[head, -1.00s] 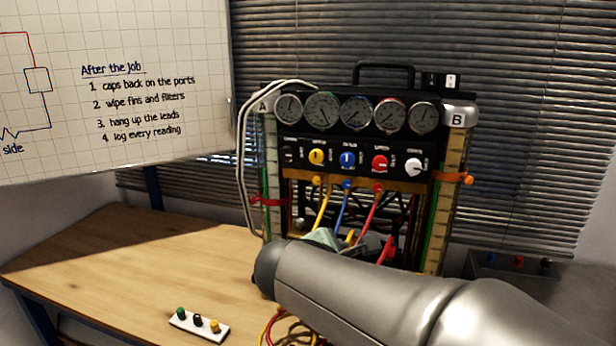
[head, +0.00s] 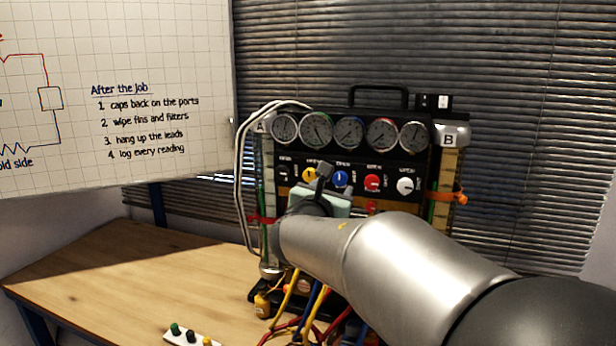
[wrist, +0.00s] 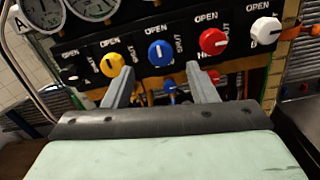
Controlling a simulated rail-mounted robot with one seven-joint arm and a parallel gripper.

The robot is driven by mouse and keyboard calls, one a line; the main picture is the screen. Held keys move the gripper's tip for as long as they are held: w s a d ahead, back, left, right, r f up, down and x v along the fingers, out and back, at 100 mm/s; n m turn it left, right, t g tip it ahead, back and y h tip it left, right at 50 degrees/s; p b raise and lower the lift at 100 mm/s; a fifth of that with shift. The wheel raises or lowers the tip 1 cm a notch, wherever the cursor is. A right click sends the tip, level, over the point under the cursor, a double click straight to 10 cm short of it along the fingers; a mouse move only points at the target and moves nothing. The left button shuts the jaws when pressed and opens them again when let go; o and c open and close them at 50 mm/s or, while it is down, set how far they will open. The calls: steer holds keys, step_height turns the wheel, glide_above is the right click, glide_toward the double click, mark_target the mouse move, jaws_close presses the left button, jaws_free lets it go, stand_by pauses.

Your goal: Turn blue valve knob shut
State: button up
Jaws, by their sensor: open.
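The blue valve knob (head: 340,179) is on the black panel of the gauge rig (head: 350,97), between the yellow knob (head: 309,175) and the red knob (head: 372,182). In the wrist view the blue knob (wrist: 160,53) lies ahead of my gripper (wrist: 162,82), in line with the gap between its fingers. The fingers are apart and empty, and do not appear to touch the knob. OPEN is printed above the knob and SHUT to its right. In the head view my gripper (head: 324,172) is just left of the blue knob, partly hidden by my arm.
A white knob (head: 406,185) and a black knob (wrist: 69,74) flank the row. Several gauges (head: 349,132) sit above. Colored hoses (head: 312,300) hang below the panel. A small strip with caps (head: 190,337) lies on the wooden table (head: 165,275), which is mostly clear at left.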

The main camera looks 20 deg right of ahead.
mark_target(339, 180)
steer(key=p+x, duration=0.1)
steer(key=x, duration=0.6)
steer(key=shift+f, duration=0.1)
steer(key=c, duration=1)
